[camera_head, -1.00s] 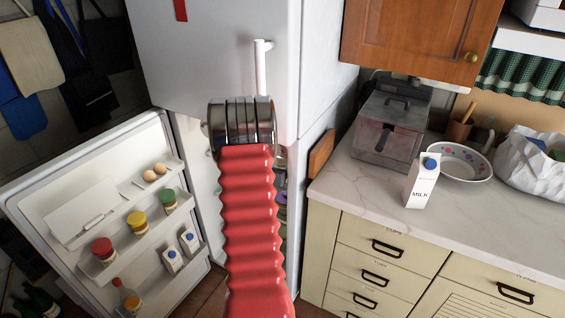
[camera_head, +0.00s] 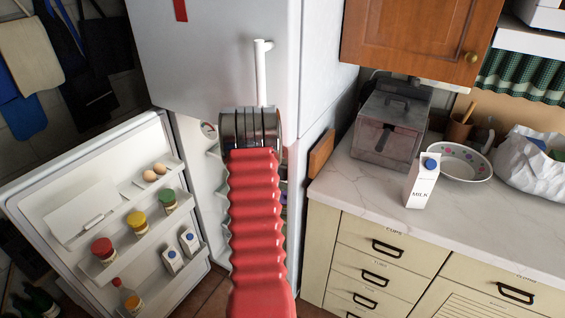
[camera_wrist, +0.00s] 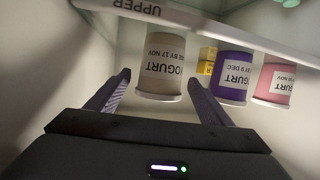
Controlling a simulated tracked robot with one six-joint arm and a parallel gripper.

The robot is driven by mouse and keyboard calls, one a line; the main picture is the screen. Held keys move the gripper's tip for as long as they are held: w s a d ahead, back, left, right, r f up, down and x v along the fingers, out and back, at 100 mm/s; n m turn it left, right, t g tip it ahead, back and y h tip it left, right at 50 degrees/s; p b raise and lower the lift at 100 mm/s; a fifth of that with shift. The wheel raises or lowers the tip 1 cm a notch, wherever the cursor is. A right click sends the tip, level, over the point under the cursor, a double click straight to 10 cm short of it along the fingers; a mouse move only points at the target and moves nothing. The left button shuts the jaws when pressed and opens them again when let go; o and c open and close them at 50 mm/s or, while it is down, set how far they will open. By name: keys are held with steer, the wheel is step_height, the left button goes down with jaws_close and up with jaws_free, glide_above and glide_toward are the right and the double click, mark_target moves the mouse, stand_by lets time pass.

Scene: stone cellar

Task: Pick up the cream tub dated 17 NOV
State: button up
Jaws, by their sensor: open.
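The cream tub (camera_wrist: 163,70) shows upside down in the wrist view, its label reading YOGURT and 17 NOV. It stands at the shelf edge marked UPPER (camera_wrist: 210,32), which hides part of its base. My gripper (camera_wrist: 158,84) is open, with one fingertip to each side of the cream tub in the picture. I cannot tell whether either finger touches it, or how far the fingers reach along it. In the head view my arm covers the fridge opening, and neither the tub nor my jaws can be made out.
To the right in the wrist view are a purple tub (camera_wrist: 232,76) dated 9 DEC, a pink tub (camera_wrist: 275,84) and a small yellow box (camera_wrist: 206,58) behind. The fridge door (camera_head: 105,205) hangs open left. A milk carton (camera_head: 422,182) stands on the counter (camera_head: 480,215).

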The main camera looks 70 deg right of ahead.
steer(key=shift+c, duration=0.3)
steer(key=c, duration=1)
steer(key=shift+o, duration=0.2)
steer(key=shift+r, duration=0.1)
steer(key=shift+r, duration=0.55)
steer(key=shift+a+r, duration=0.15)
steer(key=shift+a, duration=0.05)
steer(key=a, duration=1.7)
steer(key=shift+s+a, duration=0.3)
steer(key=shift+s, duration=0.05)
